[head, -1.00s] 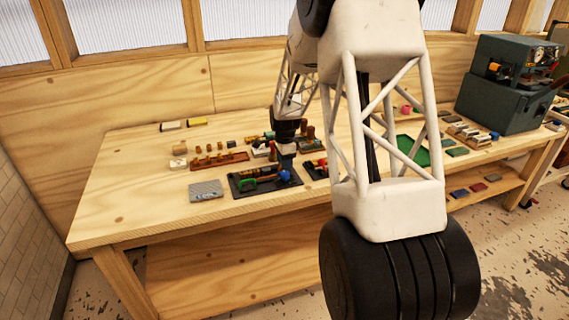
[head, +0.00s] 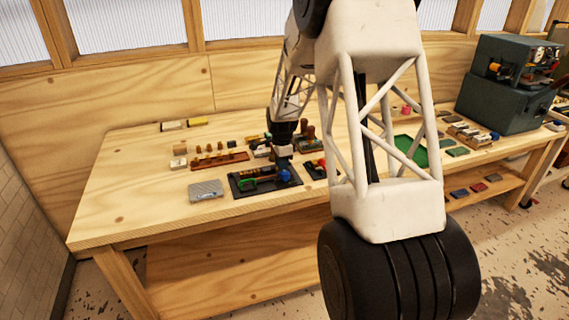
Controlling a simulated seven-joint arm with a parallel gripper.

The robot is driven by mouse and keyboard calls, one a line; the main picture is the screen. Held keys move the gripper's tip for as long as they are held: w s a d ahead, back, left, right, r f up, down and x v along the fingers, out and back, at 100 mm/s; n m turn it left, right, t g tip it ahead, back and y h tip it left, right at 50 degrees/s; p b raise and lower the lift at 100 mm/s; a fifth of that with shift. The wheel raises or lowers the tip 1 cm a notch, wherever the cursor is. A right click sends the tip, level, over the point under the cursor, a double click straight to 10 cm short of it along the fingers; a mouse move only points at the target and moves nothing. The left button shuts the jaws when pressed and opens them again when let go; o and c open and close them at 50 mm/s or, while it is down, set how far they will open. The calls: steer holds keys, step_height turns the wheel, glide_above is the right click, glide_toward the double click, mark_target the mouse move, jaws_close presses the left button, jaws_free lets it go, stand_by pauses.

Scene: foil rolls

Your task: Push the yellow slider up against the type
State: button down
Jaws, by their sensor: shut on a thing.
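My gripper (head: 283,156) points down over the back right part of a black tray (head: 238,191) on the workbench. Its fingertips are small and partly lost against the things below. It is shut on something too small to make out. In the tray lie a green handle (head: 248,184), a dark and amber holder (head: 246,172) and a blue knob (head: 285,175) just below the gripper. I cannot pick out the yellow slider or the type with certainty; the gripper and the small scale hide the contact.
A grey plate (head: 206,190) lies left of the tray. A brown rack with pegs (head: 220,160) stands behind it. Stamps with brown handles (head: 308,135) stand close behind right of the gripper. A green mat (head: 411,150) and a dark green machine (head: 500,95) are farther right. The bench's left front is clear.

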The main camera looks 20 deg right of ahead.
steer(key=shift+a, duration=0.8)
steer(key=c, duration=1.1)
jaws_free()
steer(key=shift+o, duration=0.2)
steer(key=shift+r, duration=3.95)
steer(key=shift+d, duration=0.15)
steer(key=c, duration=0.5)
steer(key=shift+d+r, duration=0.1)
steer(key=shift+d, duration=0.2)
steer(key=shift+c, duration=0.9)
steer(key=d+r+y, duration=0.1)
steer(key=d, duration=0.2)
steer(key=d+r+y, duration=0.1)
steer(key=d+y, duration=0.1)
steer(key=d, duration=0.1)
steer(key=d+r+y, duration=0.1)
steer(key=d, duration=0.2)
steer(key=shift+d+r, duration=0.15)
steer(key=shift+d, duration=0.2)
jaws_close()
